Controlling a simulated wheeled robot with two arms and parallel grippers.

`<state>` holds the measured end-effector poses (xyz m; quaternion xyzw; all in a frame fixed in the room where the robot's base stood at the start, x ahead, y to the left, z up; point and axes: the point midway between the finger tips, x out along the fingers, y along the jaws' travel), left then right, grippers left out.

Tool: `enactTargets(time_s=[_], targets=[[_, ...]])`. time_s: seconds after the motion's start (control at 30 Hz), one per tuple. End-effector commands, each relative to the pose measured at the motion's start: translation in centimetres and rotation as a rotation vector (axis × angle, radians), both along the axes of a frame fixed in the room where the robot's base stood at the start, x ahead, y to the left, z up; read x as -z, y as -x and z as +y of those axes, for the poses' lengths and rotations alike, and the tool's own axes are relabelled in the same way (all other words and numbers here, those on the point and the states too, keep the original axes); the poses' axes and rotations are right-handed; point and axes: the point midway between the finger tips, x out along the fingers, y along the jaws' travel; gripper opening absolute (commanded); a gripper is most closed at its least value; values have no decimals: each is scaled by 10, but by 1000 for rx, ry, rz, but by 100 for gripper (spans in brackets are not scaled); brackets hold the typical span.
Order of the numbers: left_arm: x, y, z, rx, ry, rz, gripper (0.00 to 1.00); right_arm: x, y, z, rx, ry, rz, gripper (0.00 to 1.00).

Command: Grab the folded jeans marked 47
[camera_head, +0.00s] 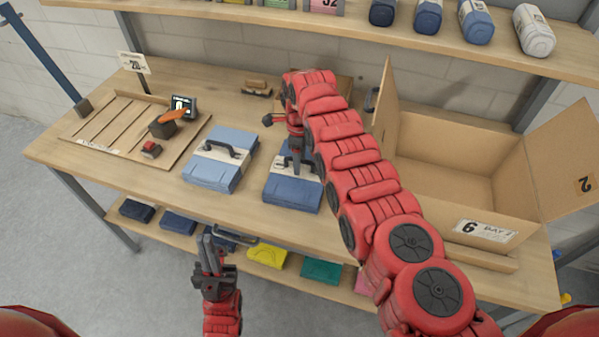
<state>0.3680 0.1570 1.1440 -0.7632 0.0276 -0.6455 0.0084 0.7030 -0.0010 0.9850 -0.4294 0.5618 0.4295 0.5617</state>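Two folded blue jeans bundles with white bands and dark handles lie on the wooden table. The lighter bundle (210,172) is on the left and the darker bundle (291,193) is on the right. I cannot read a 47 on either band. My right gripper (295,165) reaches down over the darker bundle at its handle and hides part of it. Whether its fingers are closed on the handle does not show clearly. My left gripper (210,245) points upward in front of the table's front edge, away from both bundles. Its finger opening is unclear.
An open cardboard box (440,189) labelled 6 stands on the right of the table. A slatted wooden board (110,125) and a small display (183,106) are at left. Folded items lie on the lower shelf (175,236); rolled bundles sit on the upper shelf (330,24).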

Motion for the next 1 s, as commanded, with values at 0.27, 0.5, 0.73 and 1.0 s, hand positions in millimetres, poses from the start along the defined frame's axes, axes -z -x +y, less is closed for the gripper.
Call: enactTargets(time_s=[0.27, 0.5, 0.73, 1.0], targets=[[0, 0, 0, 0, 0, 0, 0, 0, 0, 0, 0, 0, 0, 4], [0, 0, 0, 0, 0, 0, 0, 0, 0, 0, 0, 0, 0, 0], [0, 0, 0, 0, 0, 0, 0, -1, 0, 0, 0, 0, 0, 0], [0, 0, 0, 0, 0, 0, 0, -1, 0, 0, 0, 0, 0, 0]])
